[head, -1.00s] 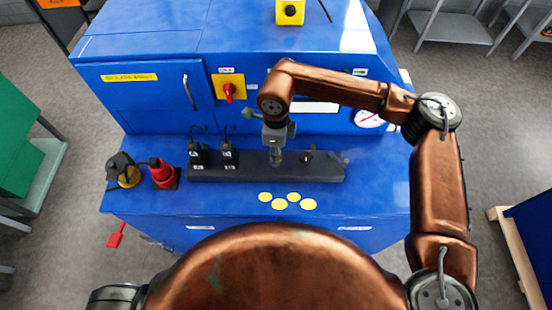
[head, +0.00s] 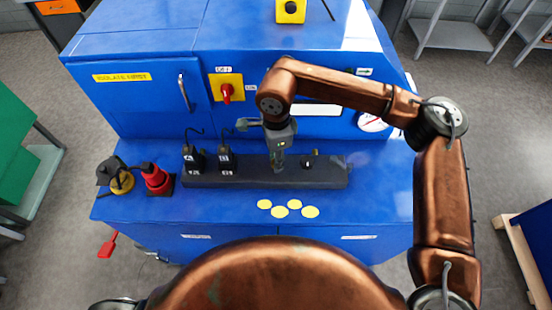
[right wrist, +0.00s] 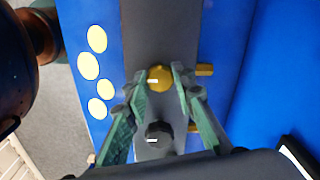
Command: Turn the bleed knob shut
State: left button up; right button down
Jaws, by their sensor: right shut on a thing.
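A yellow knob (right wrist: 160,78) with a white mark sits on the dark bar (head: 335,172) along the blue bench. My right gripper (right wrist: 160,80) points down at the bar and is shut on this knob, a green-lined finger on each side. In the head view my right gripper (head: 278,166) hides the knob. A black knob (right wrist: 158,135) with a white mark stands beside it on the bar, to the right in the head view (head: 308,160). I read no label that says which one is the bleed knob. My left gripper is out of view.
Two black plugs (head: 194,160) with cables stand at the bar's left end. A red plug-like part (head: 154,177) and a black-and-yellow part (head: 120,178) stand further left. Several yellow discs (head: 281,212) lie in front. A red switch (head: 226,92) and gauge (head: 371,122) are on the cabinet behind.

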jog(key=c, duration=1.6)
grip_release()
notch_tip(320, 180, up, 12)
jog(key=shift+r, duration=0.1)
